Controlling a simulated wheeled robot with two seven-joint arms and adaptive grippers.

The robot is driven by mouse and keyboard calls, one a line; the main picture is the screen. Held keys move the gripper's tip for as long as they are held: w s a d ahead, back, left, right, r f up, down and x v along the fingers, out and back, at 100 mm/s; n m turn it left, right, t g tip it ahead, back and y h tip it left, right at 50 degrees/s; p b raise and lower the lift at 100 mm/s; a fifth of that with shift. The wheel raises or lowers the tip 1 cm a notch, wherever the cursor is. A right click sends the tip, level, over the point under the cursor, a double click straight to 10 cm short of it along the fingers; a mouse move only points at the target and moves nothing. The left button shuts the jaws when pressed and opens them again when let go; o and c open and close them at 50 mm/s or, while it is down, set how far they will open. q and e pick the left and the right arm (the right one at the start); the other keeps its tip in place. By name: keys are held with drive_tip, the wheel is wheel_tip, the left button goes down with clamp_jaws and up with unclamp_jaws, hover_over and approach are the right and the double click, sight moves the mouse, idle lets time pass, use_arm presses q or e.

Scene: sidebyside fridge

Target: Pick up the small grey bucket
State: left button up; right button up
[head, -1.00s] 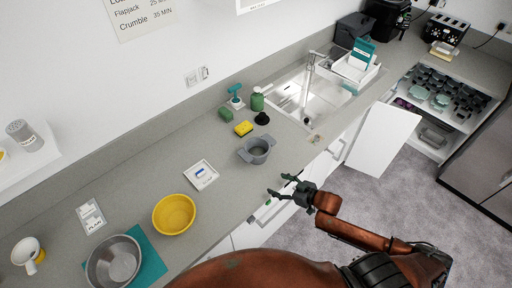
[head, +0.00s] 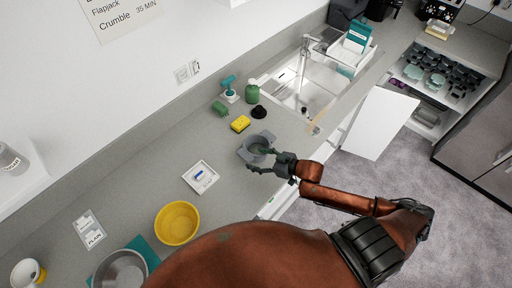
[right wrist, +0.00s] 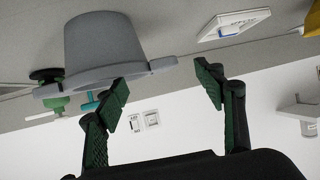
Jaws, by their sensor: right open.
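The small grey bucket (head: 252,143) stands on the worktop between the yellow sponge and the worktop's front edge. My right gripper (head: 262,160) is open at the bucket's near side, and its fingers overlap the rim in the head view. In the right wrist view the bucket (right wrist: 103,45) appears upside down at the upper left. There the open right gripper (right wrist: 165,90) has its left finger close to the rim and its right finger well away from it. I cannot tell whether a finger touches the bucket. My left gripper is not in view.
The sink (head: 303,92) is to the right.

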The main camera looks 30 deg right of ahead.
sight(250, 156)
drive_tip(key=shift+w+a+f, duration=0.15)
drive_tip(key=shift+w+a, duration=0.05)
drive_tip(key=shift+w, duration=0.2)
drive_tip(key=p+x, duration=0.1)
drive_tip(key=x, duration=0.2)
drive_tip(key=shift+w+f, duration=0.15)
drive_tip(key=shift+w, duration=0.15)
drive_tip(key=shift+w+a+f, duration=0.1)
drive_tip(key=shift+w+f, duration=0.1)
drive_tip(key=c, duration=1.1)
clamp_jaws()
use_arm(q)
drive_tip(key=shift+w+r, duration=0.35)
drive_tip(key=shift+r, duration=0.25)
